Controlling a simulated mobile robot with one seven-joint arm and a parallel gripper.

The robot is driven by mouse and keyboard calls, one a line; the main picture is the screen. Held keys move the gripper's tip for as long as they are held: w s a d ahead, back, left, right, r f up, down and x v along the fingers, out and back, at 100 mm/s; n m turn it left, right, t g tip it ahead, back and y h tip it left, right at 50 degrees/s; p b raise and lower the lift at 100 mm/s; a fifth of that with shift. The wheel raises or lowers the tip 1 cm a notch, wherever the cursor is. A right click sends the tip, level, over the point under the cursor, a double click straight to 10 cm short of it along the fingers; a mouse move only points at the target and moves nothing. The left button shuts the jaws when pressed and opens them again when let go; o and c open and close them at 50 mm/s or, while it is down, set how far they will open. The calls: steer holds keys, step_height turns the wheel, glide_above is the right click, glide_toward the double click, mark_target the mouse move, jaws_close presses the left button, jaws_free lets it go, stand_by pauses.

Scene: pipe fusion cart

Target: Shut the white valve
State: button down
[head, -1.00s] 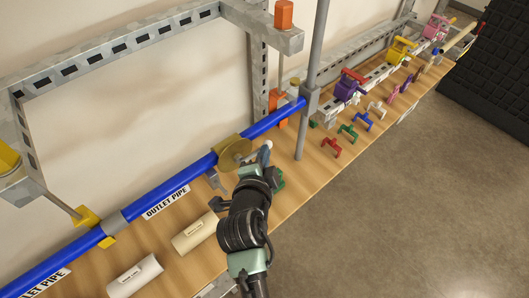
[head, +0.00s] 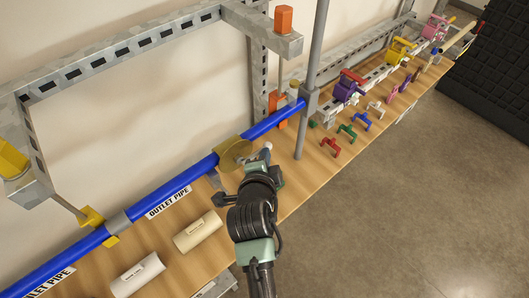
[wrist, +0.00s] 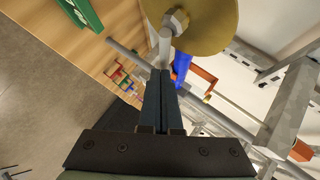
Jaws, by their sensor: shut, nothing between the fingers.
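A light grey-white lever (wrist: 165,45) runs out from a nut on a round brass disc (wrist: 212,22) in the wrist view; I take it for the white valve's handle. In the head view, the brass disc (head: 237,156) sits at the blue pipe, and the pale lever tip (head: 267,151) shows just beyond my gripper (head: 263,168). In the wrist view, my gripper (wrist: 161,75) is shut and empty, its tips close to the lever's end. I cannot tell whether they touch.
The blue outlet pipe (head: 172,185) crosses the wooden bench. Cream and white cylinders (head: 198,232) lie nearer. A grey upright post (head: 311,80) stands right of the disc, with several small coloured valve-like pieces (head: 348,130) beyond. Open floor (head: 400,220) lies right.

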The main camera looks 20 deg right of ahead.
steer(key=f+m+g+y+p, duration=0.1)
steer(key=y+p, duration=0.1)
steer(key=y, duration=0.1)
steer(key=a+f+m+g+y+p, duration=0.1)
steer(key=f+m+g+y+p, duration=0.1)
steer(key=y, duration=0.2)
steer(key=f+m+g+y+p, duration=0.2)
steer(key=y+p, duration=0.1)
steer(key=y, duration=0.1)
steer(key=shift+s+a+f, duration=0.1)
steer(key=shift+s+a, duration=0.15)
steer(key=shift+a, duration=0.1)
stand_by(0.4)
steer(key=shift+r+p, duration=0.8)
steer(key=shift+p, duration=0.15)
steer(key=shift+d, duration=0.1)
